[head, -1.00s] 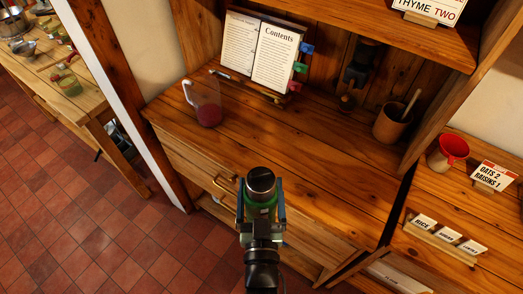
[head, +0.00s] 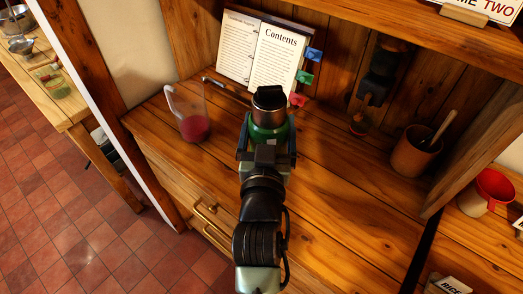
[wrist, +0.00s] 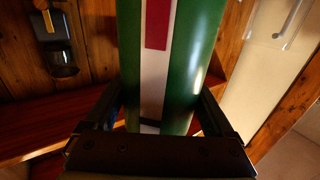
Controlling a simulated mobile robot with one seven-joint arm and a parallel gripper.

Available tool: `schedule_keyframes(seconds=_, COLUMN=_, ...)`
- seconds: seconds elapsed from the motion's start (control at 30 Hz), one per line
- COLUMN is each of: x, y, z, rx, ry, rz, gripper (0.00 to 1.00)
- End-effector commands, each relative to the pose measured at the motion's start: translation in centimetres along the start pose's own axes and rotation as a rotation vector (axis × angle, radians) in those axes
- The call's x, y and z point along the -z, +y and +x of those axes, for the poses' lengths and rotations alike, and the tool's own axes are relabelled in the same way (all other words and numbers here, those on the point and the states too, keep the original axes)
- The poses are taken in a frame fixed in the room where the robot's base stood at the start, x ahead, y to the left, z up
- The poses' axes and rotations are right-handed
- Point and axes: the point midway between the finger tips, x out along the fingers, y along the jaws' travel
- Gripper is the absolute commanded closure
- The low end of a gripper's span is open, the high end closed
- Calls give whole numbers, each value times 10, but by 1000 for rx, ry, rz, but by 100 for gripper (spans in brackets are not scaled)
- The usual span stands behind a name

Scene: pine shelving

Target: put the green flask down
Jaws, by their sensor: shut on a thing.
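The green flask (head: 268,128) with a dark, silver-rimmed lid is upright between the fingers of my gripper (head: 266,146), over the wooden counter (head: 330,185). In the wrist view the flask's green body (wrist: 200,50), with a white band and a red stripe, fills the space between both fingers of my gripper (wrist: 160,115). My gripper is shut on it. The flask's base is hidden behind my gripper in the head view, so I cannot tell whether it touches the counter.
A clear jug (head: 190,118) with dark red liquid stands to the left of the flask. An open book (head: 262,55) stands behind it. The counter right of the flask is clear.

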Motion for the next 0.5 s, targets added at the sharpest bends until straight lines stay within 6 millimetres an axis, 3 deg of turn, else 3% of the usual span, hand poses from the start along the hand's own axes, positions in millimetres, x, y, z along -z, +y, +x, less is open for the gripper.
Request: schedule_keyframes(seconds=0.5, x=-62, y=0, z=0, rx=2, ry=6, rz=0, gripper=100)
